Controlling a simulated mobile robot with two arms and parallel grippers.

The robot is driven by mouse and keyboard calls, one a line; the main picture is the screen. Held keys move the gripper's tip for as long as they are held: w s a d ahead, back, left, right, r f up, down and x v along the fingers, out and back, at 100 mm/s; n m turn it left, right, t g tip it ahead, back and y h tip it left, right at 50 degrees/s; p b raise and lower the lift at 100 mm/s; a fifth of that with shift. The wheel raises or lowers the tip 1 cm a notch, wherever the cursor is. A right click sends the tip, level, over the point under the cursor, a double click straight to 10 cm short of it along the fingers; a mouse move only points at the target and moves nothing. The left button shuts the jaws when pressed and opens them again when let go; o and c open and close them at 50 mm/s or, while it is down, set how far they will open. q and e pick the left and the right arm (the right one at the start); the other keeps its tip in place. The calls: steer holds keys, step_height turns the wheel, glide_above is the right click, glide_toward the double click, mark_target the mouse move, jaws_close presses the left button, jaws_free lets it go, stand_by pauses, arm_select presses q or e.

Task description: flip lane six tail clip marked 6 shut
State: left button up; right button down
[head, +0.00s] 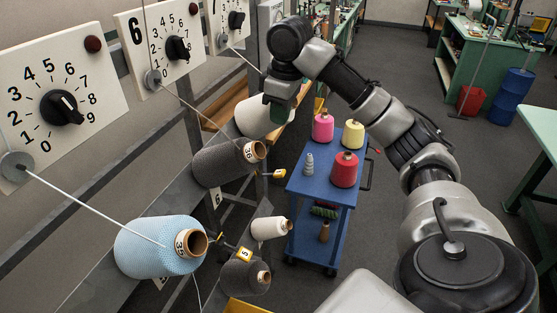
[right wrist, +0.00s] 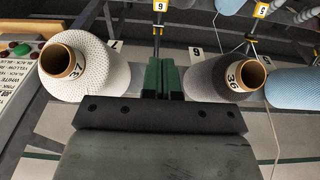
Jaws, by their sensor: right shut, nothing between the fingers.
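A yellow tag marked 6 (right wrist: 160,6) sits on a dark clip rod at the top middle of the right wrist view. In the head view a small yellow tag (head: 279,174) shows beside the dark grey cone; its mark is too small to read. Whether the clip is open or shut cannot be told. My right gripper (head: 279,108) has green fingers and hangs beside the white cone. In the right wrist view its fingers (right wrist: 160,78) are together and empty, between the white and grey cones, with the tag beyond them. My left gripper is not in view.
White cone 37 (right wrist: 100,68), dark grey cone 36 (head: 222,163) and light blue cone 35 (head: 150,247) line the frame. A tag marked 5 (head: 245,254) is lower. Numbered dials (head: 62,107) are above left. A blue cart (head: 318,190) with coloured cones stands right of the frame.

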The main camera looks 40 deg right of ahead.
step_height(320, 180, down, 3)
steer(key=w, duration=0.1)
steer(key=b, duration=0.1)
glide_above(277, 172)
steer(key=f, duration=0.5)
steer(key=shift+w+a+f, duration=0.25)
steer(key=shift+w, duration=0.1)
steer(key=f, duration=0.3)
steer(key=f+p, duration=0.1)
steer(key=shift+s+d+f, duration=0.2)
steer(key=shift+s+d, duration=0.1)
steer(key=shift+s, duration=0.1)
steer(key=shift+s+d+f, duration=0.1)
steer(key=shift+s+f, duration=0.15)
steer(key=shift+f, duration=0.15)
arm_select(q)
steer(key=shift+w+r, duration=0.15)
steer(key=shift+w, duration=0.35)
arm_select(e)
steer(key=shift+f, duration=0.1)
steer(key=shift+w, duration=0.1)
